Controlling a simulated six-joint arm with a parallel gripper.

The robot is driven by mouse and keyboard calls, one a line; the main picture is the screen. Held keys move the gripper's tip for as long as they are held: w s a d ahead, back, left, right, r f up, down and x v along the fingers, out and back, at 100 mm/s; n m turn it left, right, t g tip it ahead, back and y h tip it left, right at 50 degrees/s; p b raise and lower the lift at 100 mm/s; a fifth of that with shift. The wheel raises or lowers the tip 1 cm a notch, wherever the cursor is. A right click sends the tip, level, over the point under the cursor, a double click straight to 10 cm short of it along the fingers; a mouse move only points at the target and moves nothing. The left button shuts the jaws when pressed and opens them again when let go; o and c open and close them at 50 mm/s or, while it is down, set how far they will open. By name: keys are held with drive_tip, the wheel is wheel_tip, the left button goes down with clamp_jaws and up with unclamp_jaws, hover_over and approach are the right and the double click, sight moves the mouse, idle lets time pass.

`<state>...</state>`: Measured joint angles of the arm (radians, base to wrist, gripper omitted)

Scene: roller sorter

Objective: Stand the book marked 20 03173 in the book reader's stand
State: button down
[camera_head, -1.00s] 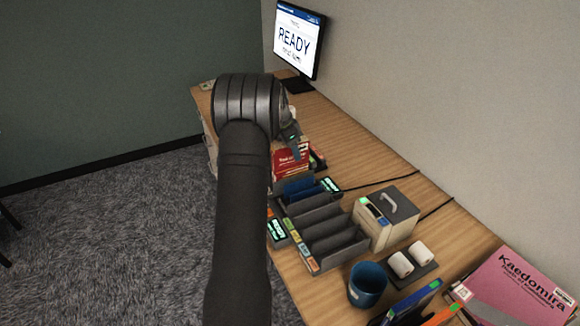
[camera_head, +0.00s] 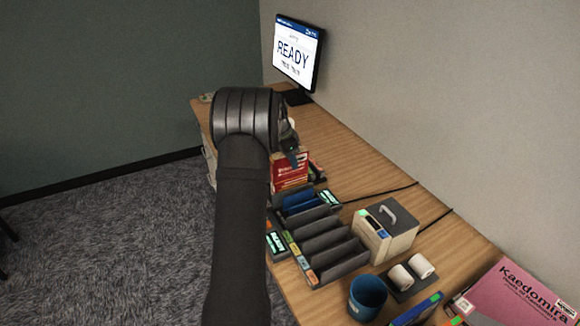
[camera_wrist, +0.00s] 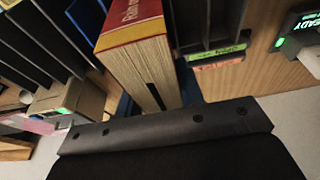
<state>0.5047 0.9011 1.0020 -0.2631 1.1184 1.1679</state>
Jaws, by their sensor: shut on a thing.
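The number 20 03173 cannot be read. The dark slotted rack (camera_head: 322,240) has several compartments, one with a blue interior, and small lit READY displays (camera_head: 276,243) beside it. I cannot tell for sure which part is the book reader's stand. My arm hides part of the table's left side.
A monitor (camera_head: 297,52) reading READY stands at the back. A beige box with a handle (camera_head: 385,232), white rolls (camera_head: 410,273), a blue cup (camera_head: 367,297) and a pink Kaedomira book (camera_head: 515,297) lie to the right. Cables cross the otherwise clear wood near the wall.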

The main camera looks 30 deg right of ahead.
drive_tip(key=r, duration=0.9)
drive_tip(key=shift+s, duration=0.3)
drive_tip(key=s+r, duration=0.1)
drive_tip(key=s, duration=0.7)
wheel_tip(320, 180, down, 9)
drive_tip(key=shift+a, duration=0.2)
drive_tip(key=shift+f, duration=0.55)
drive_tip(key=c, duration=0.9)
unclamp_jaws()
drive_tip(key=v, duration=1.7)
drive_tip(key=shift+r, duration=0.25)
